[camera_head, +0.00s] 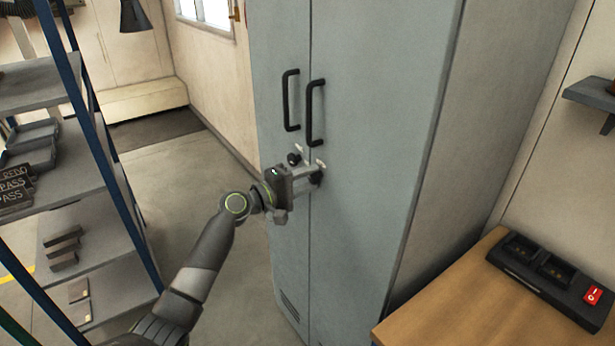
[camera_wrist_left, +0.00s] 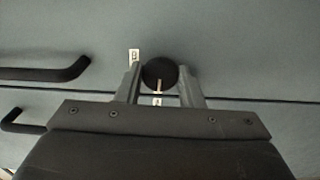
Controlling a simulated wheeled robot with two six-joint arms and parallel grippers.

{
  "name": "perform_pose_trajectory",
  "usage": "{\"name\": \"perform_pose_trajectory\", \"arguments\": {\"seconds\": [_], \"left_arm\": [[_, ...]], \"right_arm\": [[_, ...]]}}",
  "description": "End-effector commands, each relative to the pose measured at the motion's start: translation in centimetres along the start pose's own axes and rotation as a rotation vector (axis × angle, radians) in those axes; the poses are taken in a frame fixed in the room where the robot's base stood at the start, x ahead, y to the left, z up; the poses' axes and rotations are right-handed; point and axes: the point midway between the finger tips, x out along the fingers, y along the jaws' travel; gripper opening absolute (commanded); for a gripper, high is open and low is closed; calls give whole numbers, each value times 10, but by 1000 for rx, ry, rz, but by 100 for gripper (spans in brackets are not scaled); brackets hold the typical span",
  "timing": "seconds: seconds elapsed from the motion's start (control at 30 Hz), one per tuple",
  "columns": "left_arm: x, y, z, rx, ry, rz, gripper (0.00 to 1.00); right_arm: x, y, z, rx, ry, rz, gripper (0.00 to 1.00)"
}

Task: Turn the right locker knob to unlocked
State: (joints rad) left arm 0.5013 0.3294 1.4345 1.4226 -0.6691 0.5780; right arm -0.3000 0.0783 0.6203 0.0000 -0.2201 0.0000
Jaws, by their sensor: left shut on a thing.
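The grey-blue locker (camera_head: 375,130) stands upright with two closed doors and two black handles. The right knob (camera_head: 317,178) is a dark round knob on the right door, below the right handle. My left gripper (camera_head: 311,174) is at this knob with its fingers around it. In the left wrist view the knob (camera_wrist_left: 160,73) sits between the two fingertips of my left gripper (camera_wrist_left: 160,85), with a pale pointer line on its face. Small white labels lie beside it. The left knob (camera_head: 294,159) shows on the left door. My right gripper is not in view.
A blue-framed shelf (camera_head: 85,190) with trays and small boxes stands at the left. A wooden table (camera_head: 440,312) with a black charger-like unit (camera_head: 550,275) and red switch is at the right. The floor (camera_head: 205,180) between shelf and locker is clear.

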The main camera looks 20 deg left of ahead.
Motion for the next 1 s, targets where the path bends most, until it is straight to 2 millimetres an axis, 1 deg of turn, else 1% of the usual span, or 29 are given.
{"name": "perform_pose_trajectory", "arguments": {"seconds": [0.2, 0.57, 0.6, 0.73, 0.77, 1.0], "left_arm": [[0, -1, 0, -34, 0, -1, 12], [0, -1, 0, -38, 0, -1, 11], [0, -1, 0, -37, 0, -1, 36], [0, -1, 0, -37, 0, -1, 52], [0, -1, 0, -36, 0, -1, 56], [0, 0, 0, -35, 0, 0, 56]], "right_arm": [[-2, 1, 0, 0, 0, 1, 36], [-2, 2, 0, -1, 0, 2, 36], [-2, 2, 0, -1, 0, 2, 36], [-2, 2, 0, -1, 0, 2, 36], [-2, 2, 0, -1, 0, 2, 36], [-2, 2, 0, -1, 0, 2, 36]]}}
